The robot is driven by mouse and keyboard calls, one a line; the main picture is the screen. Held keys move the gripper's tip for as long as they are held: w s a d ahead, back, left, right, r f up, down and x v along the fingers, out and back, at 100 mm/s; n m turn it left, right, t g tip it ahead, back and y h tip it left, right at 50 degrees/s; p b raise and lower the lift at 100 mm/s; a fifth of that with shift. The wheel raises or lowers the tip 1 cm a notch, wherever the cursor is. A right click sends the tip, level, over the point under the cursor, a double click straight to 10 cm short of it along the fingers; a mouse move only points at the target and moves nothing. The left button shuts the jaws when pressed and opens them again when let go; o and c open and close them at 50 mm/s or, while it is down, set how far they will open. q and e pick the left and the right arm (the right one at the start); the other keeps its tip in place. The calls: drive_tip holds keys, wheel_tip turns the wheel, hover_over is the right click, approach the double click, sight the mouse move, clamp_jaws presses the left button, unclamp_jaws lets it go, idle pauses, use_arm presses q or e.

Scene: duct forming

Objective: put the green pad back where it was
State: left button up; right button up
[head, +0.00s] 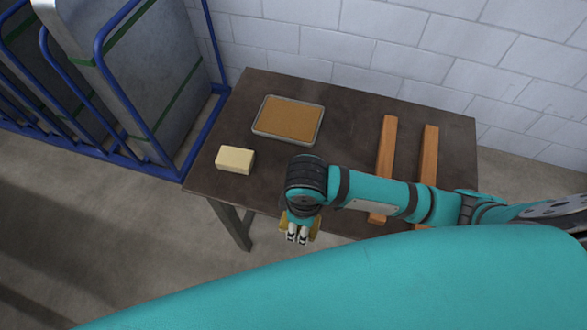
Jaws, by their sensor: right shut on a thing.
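My right gripper (297,238) points down just off the near edge of the table, at the middle of the head view. It is shut on a yellowish-ochre piece (315,229), which shows only as small parts on both sides of the fingers. The gripper and wrist hide most of this piece, so I cannot tell its shape or whether it is the pad. No clearly green pad shows on the table. A shallow metal tray (257,128) with a flat tan-brown surface inside lies towards the back left. My left gripper is not in view.
A cream block (235,159) sits near the left edge of the dark table (345,125). Two wooden bars (386,147) lie on the right, partly under my arm. A blue rack (115,95) with metal duct pieces stands at left. Table between tray and bars is clear.

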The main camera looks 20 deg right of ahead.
drive_tip(key=w+d, duration=0.1)
drive_tip(key=w, duration=0.3)
drive_tip(key=w+d+p, duration=0.1)
drive_tip(key=w, duration=0.3)
drive_tip(key=w+d+f+p, duration=0.1)
drive_tip(key=w, duration=0.4)
drive_tip(key=shift+w+d+f, duration=0.1)
drive_tip(key=shift+w+f, duration=0.05)
drive_tip(key=shift+w, duration=0.45)
drive_tip(key=f, duration=0.2)
drive_tip(key=p, duration=0.1)
drive_tip(key=shift+w+d+f, duration=0.1)
drive_tip(key=shift+w+f, duration=0.15)
drive_tip(key=shift+f, duration=0.15)
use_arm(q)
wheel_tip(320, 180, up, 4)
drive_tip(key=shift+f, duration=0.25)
use_arm(e)
drive_tip(key=shift+f, duration=0.4)
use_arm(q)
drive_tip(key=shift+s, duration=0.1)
use_arm(e)
drive_tip(key=shift+f, duration=0.1)
drive_tip(key=o, duration=1)
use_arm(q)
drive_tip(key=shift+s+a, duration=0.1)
